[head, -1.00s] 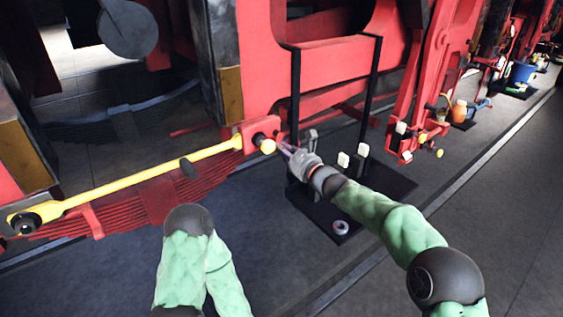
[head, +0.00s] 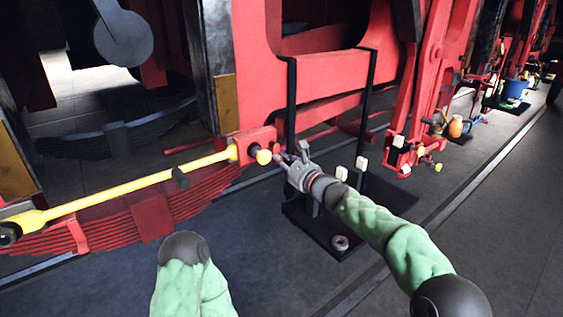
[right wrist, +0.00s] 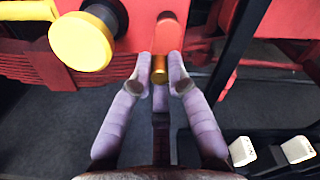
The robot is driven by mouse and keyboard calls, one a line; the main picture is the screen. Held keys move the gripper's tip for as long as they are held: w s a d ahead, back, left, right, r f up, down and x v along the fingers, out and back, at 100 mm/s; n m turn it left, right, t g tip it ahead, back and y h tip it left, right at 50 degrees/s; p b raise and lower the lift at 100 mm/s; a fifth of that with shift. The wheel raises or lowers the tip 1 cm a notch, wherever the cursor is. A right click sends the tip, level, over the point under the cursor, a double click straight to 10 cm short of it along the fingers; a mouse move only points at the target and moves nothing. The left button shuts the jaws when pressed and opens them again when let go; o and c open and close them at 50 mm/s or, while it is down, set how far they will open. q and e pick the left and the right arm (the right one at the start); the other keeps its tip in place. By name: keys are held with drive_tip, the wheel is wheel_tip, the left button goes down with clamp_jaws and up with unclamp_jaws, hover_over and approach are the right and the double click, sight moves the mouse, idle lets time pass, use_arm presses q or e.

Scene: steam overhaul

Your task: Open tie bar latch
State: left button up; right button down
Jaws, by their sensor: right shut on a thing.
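The yellow tie bar (head: 125,187) runs from the lower left to a red bracket (head: 243,146). Its yellow round end (head: 263,156) also shows large at upper left in the right wrist view (right wrist: 80,41). Right of it is a small red latch (right wrist: 166,34) with a brass-coloured pin (right wrist: 159,70) below. My right gripper (head: 283,158) is at the latch, just right of the yellow end. In the right wrist view its fingertips (right wrist: 160,76) are shut on the latch's lower part, with the pin between them. My left gripper is out of view; only a left arm part shows.
A black stand (head: 291,110) rises close behind the gripper, its base plate (head: 310,230) holding pale blocks (head: 361,163) and a ring (head: 341,242). Red leaf springs (head: 120,222) lie under the bar.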

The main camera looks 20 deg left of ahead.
drive_tip(key=shift+f, duration=0.15)
drive_tip(key=c, duration=1.2)
unclamp_jaws()
drive_tip(key=shift+d, duration=0.1)
drive_tip(key=v, duration=1.2)
